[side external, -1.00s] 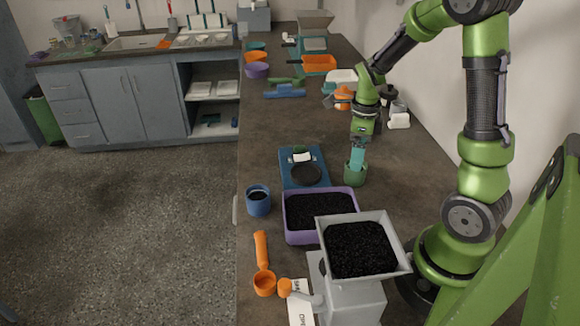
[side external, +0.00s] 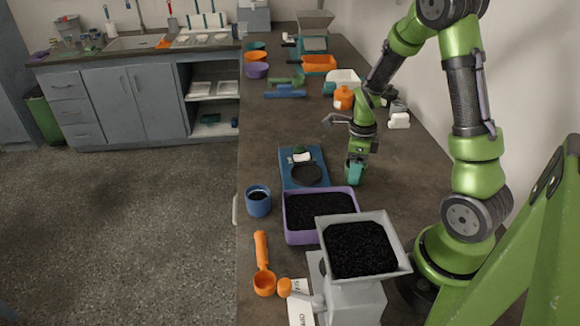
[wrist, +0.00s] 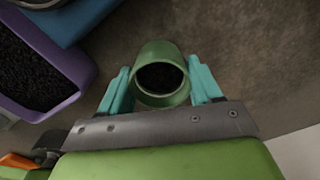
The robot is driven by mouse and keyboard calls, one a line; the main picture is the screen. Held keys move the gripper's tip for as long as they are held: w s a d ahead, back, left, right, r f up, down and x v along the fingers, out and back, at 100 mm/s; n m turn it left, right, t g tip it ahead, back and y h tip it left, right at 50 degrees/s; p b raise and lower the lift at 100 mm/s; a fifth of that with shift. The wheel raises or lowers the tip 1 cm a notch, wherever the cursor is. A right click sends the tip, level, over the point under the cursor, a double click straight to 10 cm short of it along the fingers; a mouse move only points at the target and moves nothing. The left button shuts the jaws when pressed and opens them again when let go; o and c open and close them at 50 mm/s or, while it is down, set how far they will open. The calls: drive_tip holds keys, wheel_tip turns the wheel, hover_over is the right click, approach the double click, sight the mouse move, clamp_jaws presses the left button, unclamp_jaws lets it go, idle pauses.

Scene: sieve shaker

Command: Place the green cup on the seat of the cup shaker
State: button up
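The green cup (wrist: 160,60) holds dark granules and stands upright on the counter, right of the blue device; in the side view it is mostly hidden behind my fingers. My gripper (wrist: 162,82) points down with one teal finger on each side of the cup, very close to its wall. I cannot tell whether the fingers press on it. In the side view my gripper (side external: 356,172) is low over the counter. A blue device (side external: 292,158) with a dark round plate (side external: 306,174) and a white patch lies to the left. I cannot tell whether it is the cup shaker.
A purple tray of dark granules (side external: 288,235) and a grey hopper machine (side external: 350,295) stand in front. A blue cup (side external: 258,203) and orange scoop (side external: 262,260) are near the left edge. An orange container (side external: 343,98) stands behind.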

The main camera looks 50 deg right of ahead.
drive_tip(key=c, duration=0.5)
drive_tip(key=shift+o, duration=0.2)
wheel_tip(320, 180, up, 10)
drive_tip(key=a+r, duration=0.1)
drive_tip(key=s+a+n, duration=0.2)
drive_tip(key=s+a, duration=0.1)
drive_tip(key=a, duration=0.6)
drive_tip(key=m, duration=0.2)
hover_over(306, 174)
wheel_tip(306, 174, down, 3)
drive_tip(key=shift+s+a+r, duration=0.1)
drive_tip(key=shift+f, duration=1.75)
